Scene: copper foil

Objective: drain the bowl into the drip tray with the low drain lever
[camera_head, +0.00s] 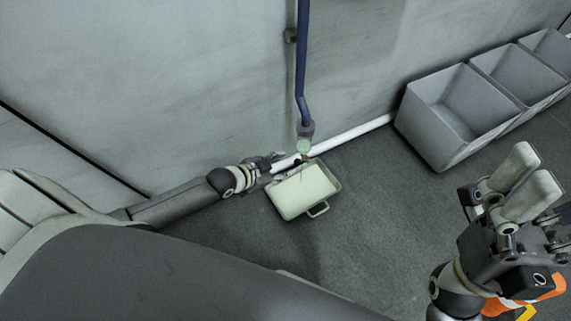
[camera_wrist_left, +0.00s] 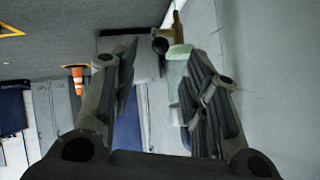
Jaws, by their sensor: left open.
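The pale green drip tray (camera_head: 304,190), with a handle on its near side, lies on the floor by the wall. Above its far edge, below the blue pipe, is a small pale green part (camera_head: 303,146), apparently the bowl; it also shows in the left wrist view (camera_wrist_left: 177,68). A brass drain fitting (camera_wrist_left: 178,28) joins it, with a dark round end (camera_wrist_left: 160,45), apparently the lever's. My left gripper (camera_head: 277,160) is beside the tray's far left corner; its fingers (camera_wrist_left: 155,62) are apart, the dark end showing between their tips. My right gripper (camera_head: 527,172) is far right, its finger gap unclear.
A blue pipe (camera_head: 302,55) runs down the grey wall. A white pipe (camera_head: 350,134) runs along the wall's foot. Grey bins (camera_head: 420,125) stand at the right. Floor between tray and right gripper is clear. An orange cone (camera_wrist_left: 77,80) shows far off, upside down.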

